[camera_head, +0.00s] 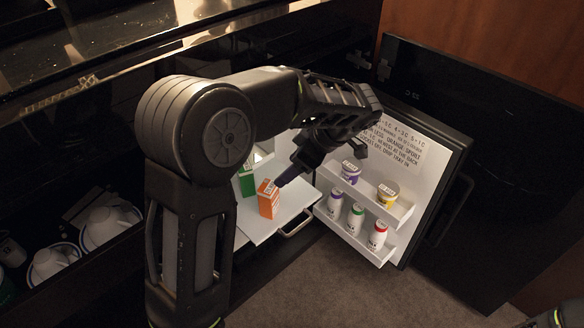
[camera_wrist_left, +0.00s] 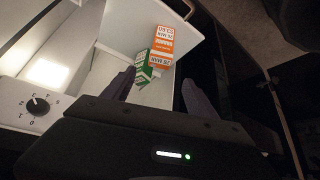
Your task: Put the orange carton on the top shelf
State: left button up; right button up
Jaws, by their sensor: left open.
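The orange carton (camera_head: 268,199) stands upright on a white pull-out shelf (camera_head: 250,232) of the open minibar in the head view. A green carton (camera_head: 247,182) stands close behind it to the left. In the left wrist view the orange carton (camera_wrist_left: 163,40) is beyond the fingertips, with the green carton (camera_wrist_left: 142,70) nearer. My left gripper (camera_head: 286,178) is above and just right of the orange carton in the head view. In the left wrist view its fingers (camera_wrist_left: 157,92) are spread with nothing between them. Which surface is the top shelf is unclear; my left arm hides much of the interior.
The open door (camera_head: 425,165) on the right has racks holding a purple-labelled cup (camera_head: 350,171), a yellow cup (camera_head: 387,193) and small bottles (camera_head: 356,217). A metal handle (camera_head: 296,224) fronts the pull-out shelf. White crockery (camera_head: 103,226) sits at left. A dial (camera_wrist_left: 38,106) is inside.

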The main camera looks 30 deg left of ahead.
pick_arm(q)
jog(key=s+d+f+m+h, duration=0.3)
jog(key=d+f+m, duration=0.25)
jog(key=f, duration=0.55)
jog(key=s+d+f+m+h, duration=0.35)
jog(key=d+f, duration=0.25)
jog(key=f, duration=0.5)
jog(key=s+d+f+m+t+h, duration=0.2)
jog(key=s+d+f+m+h, duration=0.2)
jog(key=s+d+f+m, duration=0.4)
jog(key=s+d+f, duration=0.1)
jog(key=s+f, duration=0.3)
jog(key=shift+d, duration=0.3)
